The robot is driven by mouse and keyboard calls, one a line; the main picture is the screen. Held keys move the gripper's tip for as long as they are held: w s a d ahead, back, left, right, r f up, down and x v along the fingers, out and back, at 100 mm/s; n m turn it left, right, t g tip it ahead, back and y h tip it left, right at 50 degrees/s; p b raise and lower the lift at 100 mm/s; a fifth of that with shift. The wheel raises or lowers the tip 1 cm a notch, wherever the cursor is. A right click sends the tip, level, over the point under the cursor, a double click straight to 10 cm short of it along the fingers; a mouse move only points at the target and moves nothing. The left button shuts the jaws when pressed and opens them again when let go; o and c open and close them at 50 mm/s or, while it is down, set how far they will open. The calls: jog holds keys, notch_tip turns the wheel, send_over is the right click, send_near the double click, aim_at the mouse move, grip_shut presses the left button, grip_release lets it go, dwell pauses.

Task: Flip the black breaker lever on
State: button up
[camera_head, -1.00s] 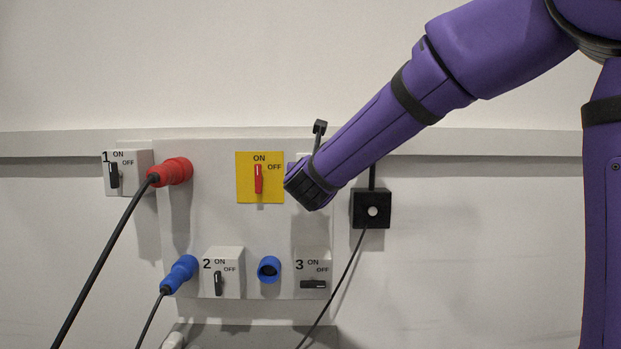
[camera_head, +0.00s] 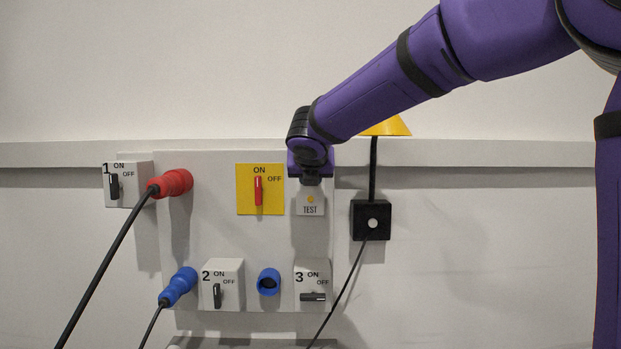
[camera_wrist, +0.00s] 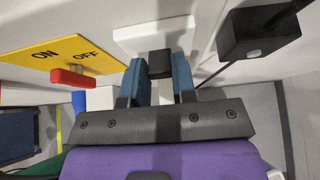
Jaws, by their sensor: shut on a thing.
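The black breaker lever (camera_wrist: 160,62) shows in the wrist view as a dark block in front of a white plate (camera_wrist: 140,36). My gripper (camera_wrist: 157,78) has its two blue fingers on either side of the lever and is shut on it. In the head view, my gripper (camera_head: 311,180) is at the upper right of the grey panel, just above the TEST label and a small orange spot (camera_head: 311,199). It hides most of the lever there, so I cannot tell its exact angle.
A yellow plate with a red switch (camera_head: 258,190) is just left of my gripper. A black box (camera_head: 371,220) with a post and yellow shade (camera_head: 387,126) is close on the right. Numbered switches (camera_head: 312,285), plugs and a blue socket (camera_head: 268,282) are below and left.

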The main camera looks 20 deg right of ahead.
jog(key=shift+w+r+g, duration=0.1)
jog(key=shift+r+g, duration=0.05)
jog(key=shift+g, duration=0.25)
dwell(0.3)
jog(key=o, duration=0.9)
jog(key=v, duration=1)
jog(key=shift+s+r, duration=0.25)
jog(key=shift+s, duration=0.1)
